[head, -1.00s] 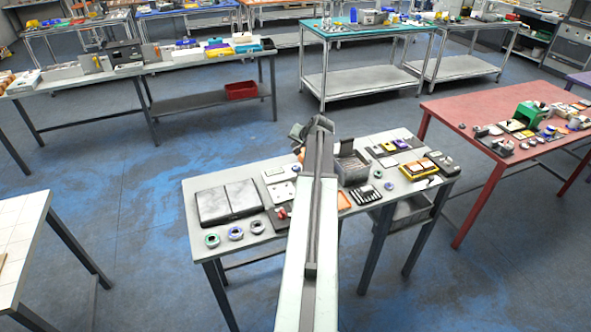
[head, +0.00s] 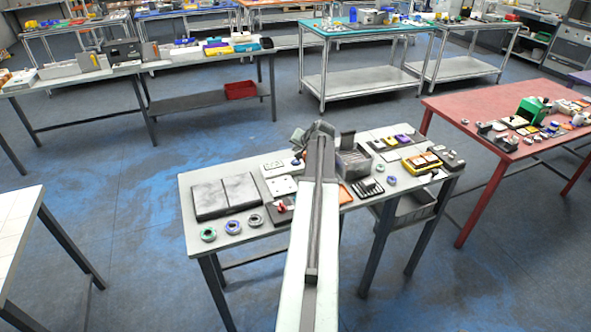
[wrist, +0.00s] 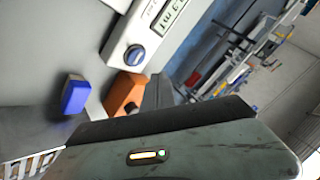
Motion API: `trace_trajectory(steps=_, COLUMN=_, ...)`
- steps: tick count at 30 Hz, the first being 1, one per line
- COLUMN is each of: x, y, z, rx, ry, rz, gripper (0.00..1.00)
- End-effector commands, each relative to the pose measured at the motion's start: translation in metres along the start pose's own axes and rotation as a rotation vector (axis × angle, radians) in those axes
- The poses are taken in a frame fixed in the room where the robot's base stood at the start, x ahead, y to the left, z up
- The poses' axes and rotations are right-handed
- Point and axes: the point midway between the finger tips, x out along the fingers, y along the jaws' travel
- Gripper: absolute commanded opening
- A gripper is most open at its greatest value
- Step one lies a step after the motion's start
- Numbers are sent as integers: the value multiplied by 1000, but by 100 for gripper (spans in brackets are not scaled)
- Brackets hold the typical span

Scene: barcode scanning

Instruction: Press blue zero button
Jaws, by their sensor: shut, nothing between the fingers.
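The blue round button (wrist: 135,54) sits on the front of a pale device with a digit display (wrist: 175,15) in the wrist view. I take it as the zero button; its label is not readable. My gripper (head: 301,138) is at the far end of my outstretched arm, over the back of the grey table (head: 225,240) in the head view. It is shut and empty. In the wrist view its dark body fills the bottom, and the button lies beyond it, apart from it. In the head view my arm hides the middle of the table, and I cannot make out the button there.
A blue block (wrist: 75,95) and an orange piece (wrist: 125,92) show near the device in the wrist view. On the table stand a grey open box (head: 353,163), dark flat panels (head: 225,195) and several small round parts. A red table (head: 480,155) is to the right.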

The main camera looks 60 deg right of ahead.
Motion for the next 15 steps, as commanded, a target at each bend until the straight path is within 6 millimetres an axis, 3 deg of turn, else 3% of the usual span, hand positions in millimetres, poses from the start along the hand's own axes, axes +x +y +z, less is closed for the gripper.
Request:
trace_trajectory(steps=1, x=11, y=8, z=8, rx=0, ry=0, rz=0, gripper=0)
trace_trajectory(steps=4, x=18, y=13, z=13, rx=0, ry=0, rz=0, gripper=0)
trace_trajectory(steps=15, x=20, y=14, z=15, rx=-1, ry=-1, rz=0, gripper=0)
